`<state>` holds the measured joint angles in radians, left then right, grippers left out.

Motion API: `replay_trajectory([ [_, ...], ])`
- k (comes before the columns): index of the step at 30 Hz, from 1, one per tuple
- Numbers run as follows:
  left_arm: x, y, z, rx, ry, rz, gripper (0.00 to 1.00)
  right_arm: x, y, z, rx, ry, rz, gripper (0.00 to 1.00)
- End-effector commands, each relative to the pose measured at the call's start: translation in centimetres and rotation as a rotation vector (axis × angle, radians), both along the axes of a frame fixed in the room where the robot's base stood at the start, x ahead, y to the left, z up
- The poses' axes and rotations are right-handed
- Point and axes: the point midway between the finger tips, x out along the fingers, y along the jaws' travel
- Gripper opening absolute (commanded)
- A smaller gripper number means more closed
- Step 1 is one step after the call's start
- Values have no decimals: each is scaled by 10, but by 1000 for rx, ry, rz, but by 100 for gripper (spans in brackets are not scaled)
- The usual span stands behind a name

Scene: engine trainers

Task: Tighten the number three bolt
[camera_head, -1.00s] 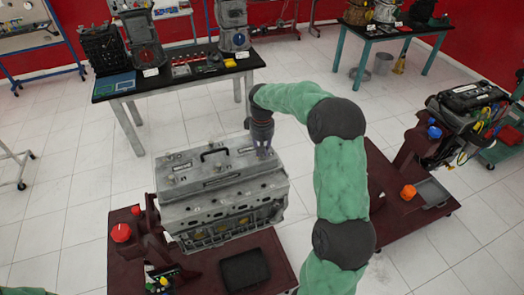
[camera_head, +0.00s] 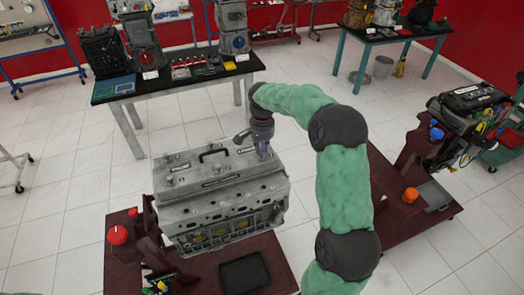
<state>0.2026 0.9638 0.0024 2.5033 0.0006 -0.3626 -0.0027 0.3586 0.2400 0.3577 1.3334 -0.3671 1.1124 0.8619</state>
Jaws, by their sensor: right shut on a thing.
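The engine block (camera_head: 218,205) is grey and sits on a dark red stand. Its top cover has a black handle, and bolt-like fittings (camera_head: 168,179) stand on it. No bolt numbers can be read. My right gripper (camera_head: 262,152) is over the right end of the cover, pointing down. It is shut on a small grey tool (camera_head: 243,136), part of which sticks out to the left. I cannot tell whether the tool touches a bolt. My left gripper is out of view.
The stand (camera_head: 190,280) has a red knob (camera_head: 117,235) at left and a black tray (camera_head: 243,271) in front. Another engine (camera_head: 470,120) on a stand is at right. A black-topped table (camera_head: 180,83) with parts stands behind. Floor between them is clear.

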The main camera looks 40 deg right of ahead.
Motion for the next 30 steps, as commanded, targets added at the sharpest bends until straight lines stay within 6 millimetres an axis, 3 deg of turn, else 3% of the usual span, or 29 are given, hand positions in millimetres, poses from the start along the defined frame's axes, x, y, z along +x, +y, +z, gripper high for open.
replay_trajectory([
  [30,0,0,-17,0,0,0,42,0,0,-1,-2,1,-959,0],
])
